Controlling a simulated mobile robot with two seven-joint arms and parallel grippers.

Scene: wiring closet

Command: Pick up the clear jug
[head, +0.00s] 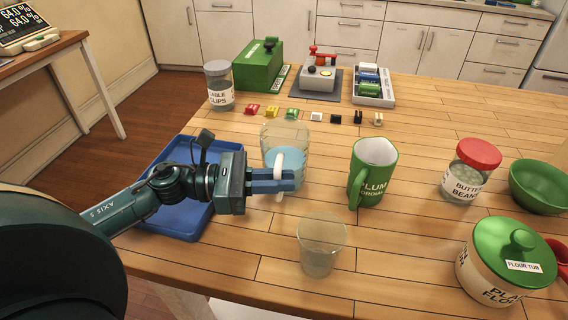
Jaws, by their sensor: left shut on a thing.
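The clear jug (285,134) stands upright left of the table's middle, with a pale blue band inside it and a white handle facing me. My left gripper (286,180) comes in from the left and is shut on the jug's white handle. Its blue fingers hide part of the jug's lower side, so I cannot tell whether the base touches the table. My right gripper is not in view.
A blue tray (183,226) lies under my left arm. A green plum jug (373,170) stands to the right and a clear cup (320,247) in front. A bean jar (468,172), green bowl (538,187) and flour tub (497,270) are farther right. Small coloured connectors (291,113) lie behind.

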